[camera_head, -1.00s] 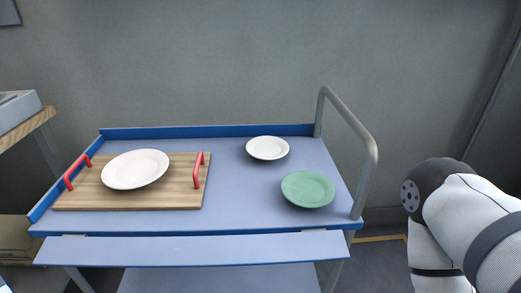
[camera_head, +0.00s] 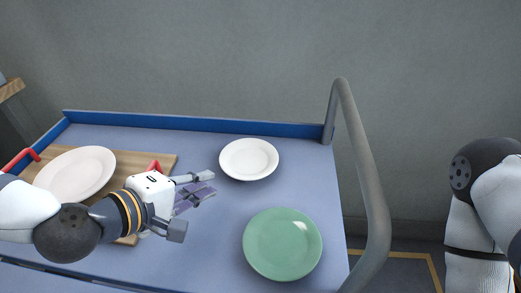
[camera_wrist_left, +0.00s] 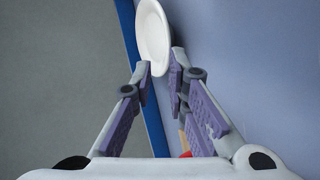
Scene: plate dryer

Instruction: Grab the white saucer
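The small white saucer (camera_head: 249,158) lies on the blue-grey cart top, near the back edge. In the left wrist view the saucer (camera_wrist_left: 153,35) shows at the top, just beyond the fingertips and partly between them. My left gripper (camera_head: 211,182) is open and empty, to the left of the saucer and pointing toward it. In the wrist view the left gripper (camera_wrist_left: 160,68) has its two purple-padded fingers apart; I cannot tell whether one touches the saucer rim. My right gripper is out of view; only part of the right arm shows at the right edge.
A green plate (camera_head: 282,244) lies in front of the saucer. A larger white plate (camera_head: 75,174) sits on a wooden board (camera_head: 134,161) with red handles at left. A grey rail (camera_head: 362,165) rises at the cart's right side, and a blue lip (camera_head: 190,122) runs along the back.

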